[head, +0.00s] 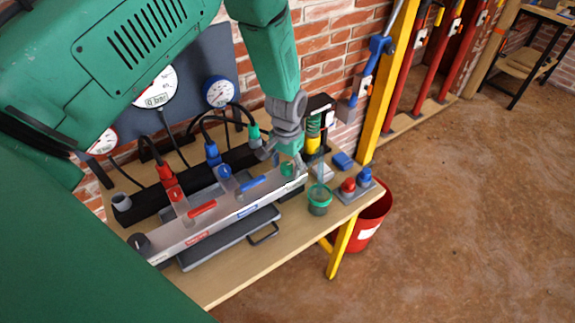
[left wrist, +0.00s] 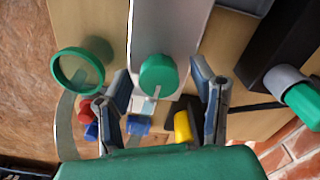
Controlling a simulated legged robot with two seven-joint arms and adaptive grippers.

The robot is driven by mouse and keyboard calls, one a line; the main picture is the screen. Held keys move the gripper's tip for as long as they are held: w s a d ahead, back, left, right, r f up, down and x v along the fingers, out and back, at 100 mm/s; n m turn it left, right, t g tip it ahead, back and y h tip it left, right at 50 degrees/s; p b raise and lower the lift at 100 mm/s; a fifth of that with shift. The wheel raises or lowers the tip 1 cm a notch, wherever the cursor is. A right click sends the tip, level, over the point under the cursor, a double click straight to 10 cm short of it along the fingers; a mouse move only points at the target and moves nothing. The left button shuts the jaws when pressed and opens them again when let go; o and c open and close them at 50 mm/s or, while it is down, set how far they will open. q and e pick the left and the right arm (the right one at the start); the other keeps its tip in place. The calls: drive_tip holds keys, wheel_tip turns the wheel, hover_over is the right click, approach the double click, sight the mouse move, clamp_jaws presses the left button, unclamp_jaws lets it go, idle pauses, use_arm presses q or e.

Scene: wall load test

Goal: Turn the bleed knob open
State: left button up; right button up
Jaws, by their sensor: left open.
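A round green knob (head: 287,170), which I take for the bleed knob, sits at the right end of the long grey manifold (head: 225,214). It is partly hidden by my left gripper (head: 283,158) in the head view. In the left wrist view the green knob (left wrist: 158,75) stands between the two fingers of my left gripper (left wrist: 160,78). The fingers are spread, with a gap on each side of the knob. I cannot tell how deep they reach around it. My right gripper is not in view.
Red and blue knobs (head: 356,182) sit on a block near the bench's right edge. Red (head: 172,185) and blue (head: 214,155) fittings with hoses stand behind the manifold. Open floor lies to the right.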

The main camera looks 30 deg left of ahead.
sight(287, 165)
use_arm(q)
wheel_tip(287, 165, up, 12)
idle(0.4)
drive_tip(key=shift+f, duration=0.1)
drive_tip(key=shift+m, duration=0.4)
wheel_tip(287, 165, down, 12)
drive_tip(key=p, duration=0.3)
drive_tip(key=shift+c, duration=0.3)
